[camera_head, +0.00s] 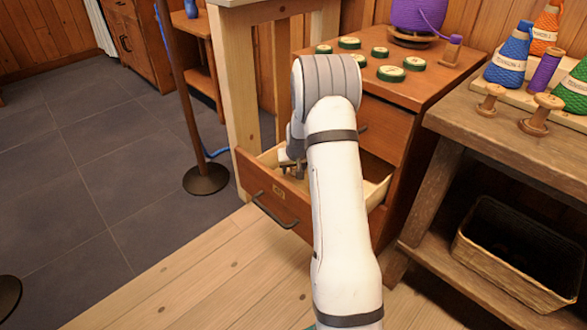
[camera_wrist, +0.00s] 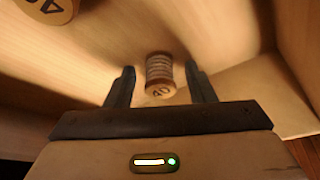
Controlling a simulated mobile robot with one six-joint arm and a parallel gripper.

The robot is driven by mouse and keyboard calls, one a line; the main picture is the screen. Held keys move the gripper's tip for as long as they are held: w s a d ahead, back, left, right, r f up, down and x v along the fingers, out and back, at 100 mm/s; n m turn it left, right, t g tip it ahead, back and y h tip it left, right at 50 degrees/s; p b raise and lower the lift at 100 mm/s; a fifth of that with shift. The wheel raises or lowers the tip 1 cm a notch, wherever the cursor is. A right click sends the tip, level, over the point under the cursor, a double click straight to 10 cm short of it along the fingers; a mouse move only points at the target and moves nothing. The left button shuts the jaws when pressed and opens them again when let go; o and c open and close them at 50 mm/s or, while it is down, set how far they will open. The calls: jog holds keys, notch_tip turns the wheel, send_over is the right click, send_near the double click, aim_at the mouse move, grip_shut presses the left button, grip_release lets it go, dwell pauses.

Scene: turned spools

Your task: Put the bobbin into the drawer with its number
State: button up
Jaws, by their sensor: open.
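My gripper (camera_wrist: 160,74) is open inside the pulled-out drawer (camera_head: 262,200), with one finger on each side of a small bobbin. The bobbin (camera_wrist: 159,70) has pale ribbed winding and a wooden end with a number that looks like 40. It is at the drawer's pale floor, with a visible gap to each finger. A second round wooden end (camera_wrist: 46,8), also marked with what looks like 40, shows at the top left of the wrist view. In the head view my gripper (camera_head: 291,168) is partly hidden by my arm. The drawer's small front label is too small to read.
The wooden cabinet (camera_head: 395,140) has several green-rimmed discs and a purple spool (camera_head: 418,14) on top. A workbench (camera_head: 455,115) with thread cones and wooden spools stands at the right, a basket (camera_head: 520,255) below it. A dark post stands left of the drawer.

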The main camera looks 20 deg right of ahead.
jog(key=p+v, duration=0.4)
jog(key=v, duration=0.8)
jog(key=s+a+r+n+g, duration=0.1)
jog(key=s+a+r, duration=0.85)
jog(key=s, duration=0.25)
jog(key=s+a+r+n+g, duration=0.1)
jog(key=s+a, duration=0.3)
jog(key=s, duration=0.5)
jog(key=s+a+r+g+y, duration=0.1)
jog(key=s+a, duration=0.3)
jog(key=s, duration=0.6)
jog(key=shift+s+a+r+n, duration=0.25)
jog(key=shift+r+n, duration=0.15)
jog(key=shift+r, duration=0.35)
notch_tip(320, 180, up, 34)
jog(key=t+p, duration=0.1)
jog(key=p, duration=3)
